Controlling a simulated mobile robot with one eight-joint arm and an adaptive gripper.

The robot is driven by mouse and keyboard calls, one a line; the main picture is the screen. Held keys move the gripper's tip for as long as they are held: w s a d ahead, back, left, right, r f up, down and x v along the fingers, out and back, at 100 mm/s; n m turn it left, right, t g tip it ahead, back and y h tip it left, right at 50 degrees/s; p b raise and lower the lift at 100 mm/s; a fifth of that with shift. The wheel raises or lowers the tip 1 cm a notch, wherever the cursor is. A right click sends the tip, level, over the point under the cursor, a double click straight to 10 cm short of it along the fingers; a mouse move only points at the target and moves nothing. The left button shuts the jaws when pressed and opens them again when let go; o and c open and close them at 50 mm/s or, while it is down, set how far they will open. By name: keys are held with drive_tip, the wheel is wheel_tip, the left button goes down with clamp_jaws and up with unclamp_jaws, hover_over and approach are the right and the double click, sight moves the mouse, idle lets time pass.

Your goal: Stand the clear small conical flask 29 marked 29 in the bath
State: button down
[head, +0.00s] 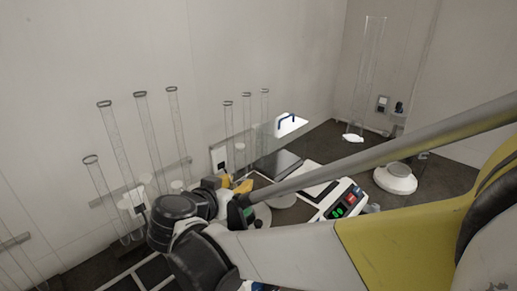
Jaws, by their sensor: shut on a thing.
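My gripper (240,186), with yellow fingers, is at the end of my dark wrist near the middle of the view, low over the crowded bench. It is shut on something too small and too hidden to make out. I cannot pick out the clear conical flask 29 or its mark. A white instrument (345,201) with green digits and red and blue buttons stands right of the gripper. A white lid-like plate (290,125) with a dark blue handle is behind it, beside clear panels. I cannot tell which of these belongs to the bath.
Tall clear cylinders (148,125) stand along the wall at left, several more behind the gripper. One tall clear tube (370,80) stands at the back right. A round white dish-like object (395,178) is on the dark bench at right. My arm covers the lower right.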

wheel_tip(320, 180, down, 10)
drive_tip(key=b, duration=0.4)
drive_tip(key=shift+w+f, duration=0.1)
drive_tip(key=shift+f, duration=0.1)
drive_tip(key=shift+f, duration=0.2)
drive_tip(key=c, duration=1.4)
unclamp_jaws()
drive_tip(key=shift+r, duration=0.15)
